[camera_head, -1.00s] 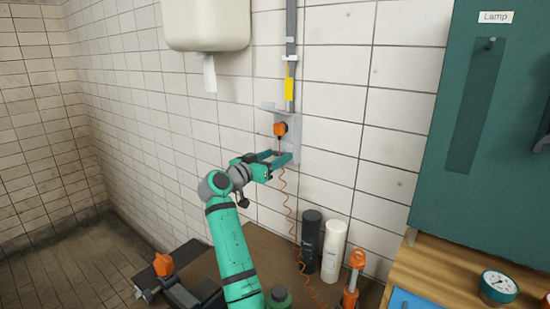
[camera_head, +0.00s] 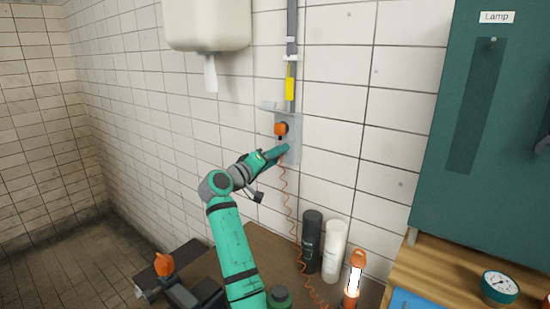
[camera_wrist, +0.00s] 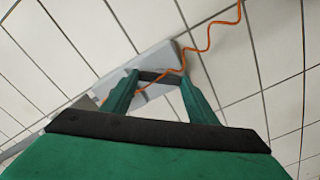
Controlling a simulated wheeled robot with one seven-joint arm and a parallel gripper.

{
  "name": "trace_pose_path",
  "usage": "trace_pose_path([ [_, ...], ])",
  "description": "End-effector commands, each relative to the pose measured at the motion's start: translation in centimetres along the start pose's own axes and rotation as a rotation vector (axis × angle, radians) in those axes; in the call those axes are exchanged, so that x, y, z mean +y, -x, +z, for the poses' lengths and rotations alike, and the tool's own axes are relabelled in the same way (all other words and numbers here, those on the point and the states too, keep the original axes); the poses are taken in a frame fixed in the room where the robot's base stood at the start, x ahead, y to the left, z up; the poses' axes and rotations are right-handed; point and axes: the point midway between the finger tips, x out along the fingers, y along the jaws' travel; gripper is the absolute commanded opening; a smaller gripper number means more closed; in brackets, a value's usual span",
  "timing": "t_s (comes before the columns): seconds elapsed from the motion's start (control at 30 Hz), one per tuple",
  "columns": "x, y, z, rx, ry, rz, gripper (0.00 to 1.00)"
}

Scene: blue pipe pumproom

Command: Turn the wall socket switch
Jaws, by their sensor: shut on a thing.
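The grey wall socket (camera_head: 294,125) is fixed to the tiled wall below a grey conduit, with an orange plug (camera_head: 280,129) in it. My gripper (camera_head: 284,149) is at the lower part of the socket. In the wrist view, the green fingers of my gripper (camera_wrist: 157,78) reach the grey socket box (camera_wrist: 150,58) and are shut on the dark wall socket switch (camera_wrist: 154,76).
An orange coiled cable (camera_head: 286,190) hangs from the plug to the bench. A black bottle (camera_head: 311,242), a white bottle (camera_head: 334,250) and a lit orange lamp (camera_head: 355,275) stand below. A teal cabinet (camera_head: 485,130) is at the right, and a white dispenser (camera_head: 207,25) is above.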

Motion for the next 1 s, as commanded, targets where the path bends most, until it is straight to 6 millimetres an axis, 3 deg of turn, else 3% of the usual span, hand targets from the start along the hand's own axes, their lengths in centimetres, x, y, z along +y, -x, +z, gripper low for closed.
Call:
trace_pose_path([
  [0.4, -0.16, 0.10, -0.05, 0.001, 0.143, -0.001, 0.31],
  [0.87, -0.20, 0.13, -0.08, 0.002, 0.153, -0.002, 0.31],
  [0.9, -0.20, 0.13, -0.09, 0.002, 0.153, -0.002, 0.63],
  [0.93, -0.20, 0.13, -0.08, 0.002, 0.153, -0.001, 0.70],
  [1.0, -0.18, 0.13, -0.09, 0.002, 0.152, -0.001, 0.72],
])
